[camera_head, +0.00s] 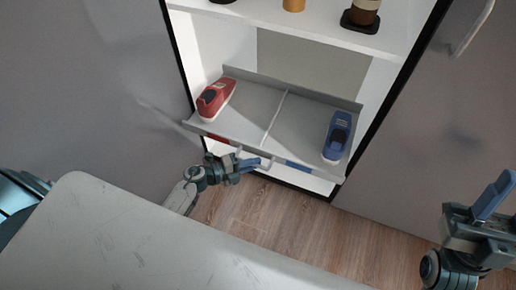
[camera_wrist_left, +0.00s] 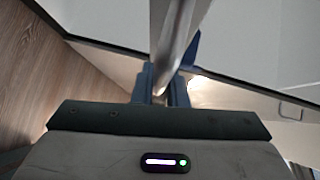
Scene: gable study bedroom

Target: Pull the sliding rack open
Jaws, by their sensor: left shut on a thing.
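The sliding rack (camera_head: 253,119) is a grey tray with a low rim and a middle divider, inside an open white cabinet. Its front edge stands a little forward of the cabinet's dark frame. A red shoe-like item (camera_head: 215,99) lies in its left part and a blue one (camera_head: 338,136) in its right part. My left gripper (camera_head: 262,163) is at the rack's front edge, shut on the handle. In the left wrist view the fingers (camera_wrist_left: 161,84) close around a pale metal bar, the handle (camera_wrist_left: 172,45). My right gripper (camera_head: 490,205) hangs empty at the lower right; its finger gap is unclear.
A white shelf (camera_head: 300,22) above the rack holds a few brown and dark items. A grey door with a handle (camera_head: 473,28) is on the right. A pale worn surface (camera_head: 130,235) fills the lower left. Wooden floor (camera_head: 300,225) lies clear before the cabinet.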

